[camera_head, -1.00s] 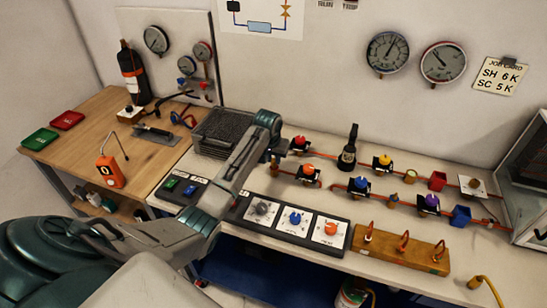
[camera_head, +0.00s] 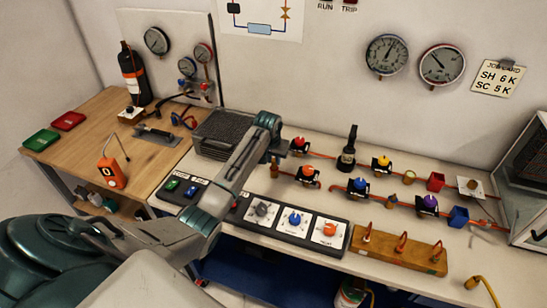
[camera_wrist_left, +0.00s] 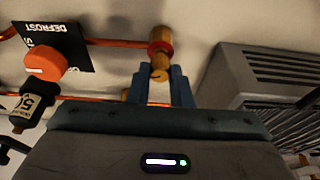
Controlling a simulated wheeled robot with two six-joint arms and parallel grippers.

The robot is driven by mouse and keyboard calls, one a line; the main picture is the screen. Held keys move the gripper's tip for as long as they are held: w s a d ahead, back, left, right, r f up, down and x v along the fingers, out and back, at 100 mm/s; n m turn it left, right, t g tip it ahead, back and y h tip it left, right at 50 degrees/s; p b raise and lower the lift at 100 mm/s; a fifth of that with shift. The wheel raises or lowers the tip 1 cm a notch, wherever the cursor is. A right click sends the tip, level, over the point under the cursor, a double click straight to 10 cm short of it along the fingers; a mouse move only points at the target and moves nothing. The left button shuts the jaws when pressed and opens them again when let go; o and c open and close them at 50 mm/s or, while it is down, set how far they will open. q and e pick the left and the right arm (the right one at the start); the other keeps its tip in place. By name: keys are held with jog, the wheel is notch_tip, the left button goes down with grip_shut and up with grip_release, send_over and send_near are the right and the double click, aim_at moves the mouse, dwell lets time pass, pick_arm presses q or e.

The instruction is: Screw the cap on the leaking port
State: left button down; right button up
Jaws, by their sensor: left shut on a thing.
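My left gripper (camera_head: 277,152) reaches over the bench at the left end of the pipework. In the left wrist view its fingers (camera_wrist_left: 160,76) are shut on a small brass piece, which looks like the cap (camera_wrist_left: 160,73). It is in line with a brass fitting with a red ring (camera_wrist_left: 160,48), touching or nearly touching it. I cannot tell whether the threads are engaged. In the head view the brass fitting (camera_head: 275,171) shows just below the gripper, partly hidden. My right gripper is in neither view.
An orange-knobbed valve (camera_head: 308,174) with a black plate stands close beside the fitting. A grey stack (camera_head: 214,135) lies on its other side. A panel with three knobs (camera_head: 294,220) and a wooden block (camera_head: 398,250) are in front. A dark bottle (camera_head: 347,152) stands farther back.

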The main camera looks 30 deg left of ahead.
pick_arm(q)
jog(key=shift+f, duration=0.1)
dwell(0.5)
jog(key=shift+f, duration=0.35)
jog(key=shift+f, duration=0.1)
dwell(0.9)
jog(key=shift+p, duration=0.3)
jog(key=shift+s+m+p, duration=0.1)
jog(key=shift+m+p, duration=0.35)
jog(key=shift+m, duration=0.35)
jog(key=shift+m+h+p, duration=0.3)
jog(key=shift+m+h, duration=0.3)
jog(key=shift+m, duration=0.5)
jog(key=shift+f+m, duration=0.1)
jog(key=shift+m, duration=0.7)
